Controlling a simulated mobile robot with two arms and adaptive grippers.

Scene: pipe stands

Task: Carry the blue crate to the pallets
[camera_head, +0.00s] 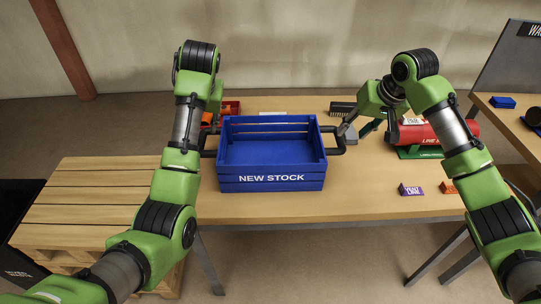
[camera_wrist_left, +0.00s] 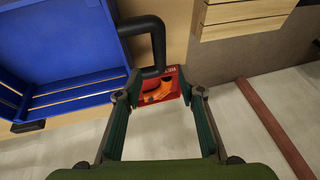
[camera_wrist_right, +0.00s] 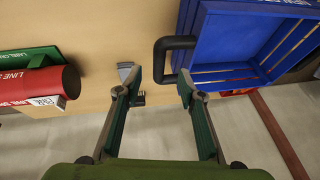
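The blue crate (camera_head: 270,182), marked "NEW STOCK", sits upright and empty on the wooden table, with a black handle on each side. My left gripper (camera_wrist_left: 160,92) is open; the left handle (camera_wrist_left: 157,40) lies just ahead of its fingertips. In the head view my left arm hides most of that gripper. My right gripper (camera_wrist_right: 161,84) is open, and the right handle (camera_wrist_right: 163,50) is just ahead of and between its fingertips. I cannot tell whether either gripper touches its handle. The wooden pallets (camera_head: 85,200) are stacked at the left of the table, with a bare top.
A red bin with orange parts (camera_wrist_left: 164,86) stands behind the crate. A red pipe on a green stand (camera_head: 420,134) lies to the right. Small purple (camera_head: 411,190) and orange blocks lie at the front right. A second table (camera_head: 515,128) stands far right.

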